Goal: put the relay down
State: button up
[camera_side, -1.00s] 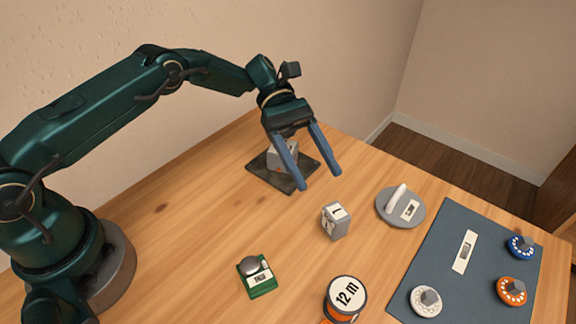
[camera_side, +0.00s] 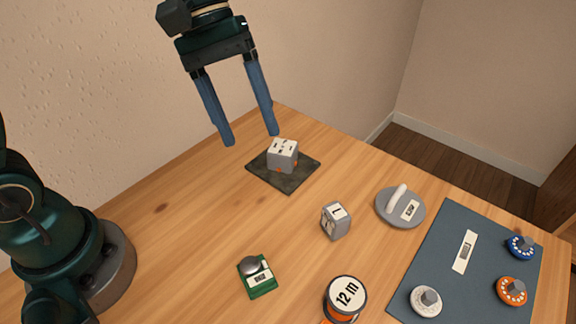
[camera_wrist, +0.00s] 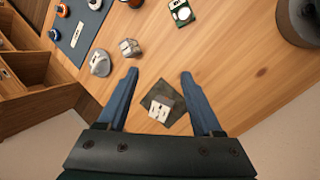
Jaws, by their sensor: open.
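A small grey block (camera_side: 283,152) with dark marks on top and orange bits at its base, apparently the relay, sits on a dark square plate (camera_side: 292,184). In the wrist view the block (camera_wrist: 160,108) lies on the plate (camera_wrist: 177,100) between my fingers. My gripper (camera_side: 250,137) is open and empty, above and to the left of the block in the side view, clear of it. It also shows in the wrist view (camera_wrist: 159,73) with its blue fingers spread wide. A second grey block (camera_side: 336,221) with a white label stands on the bare table.
A grey disc with a white handle (camera_side: 400,206), a green device (camera_side: 257,277) and a labelled round spool (camera_side: 344,298) stand on the table. A blue-grey mat (camera_side: 440,250) at right holds three dials. Wooden shelving (camera_wrist: 35,75) shows in the wrist view.

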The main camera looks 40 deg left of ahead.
jog(key=s+a+m+t+y, duration=0.4)
jog(key=s+a+m+t, duration=0.1)
jog(key=s, duration=0.5)
jog(key=shift+a+f+m+t+y, duration=0.35)
jog(key=shift+a+m, duration=0.45)
jog(key=shift+a, duration=0.3)
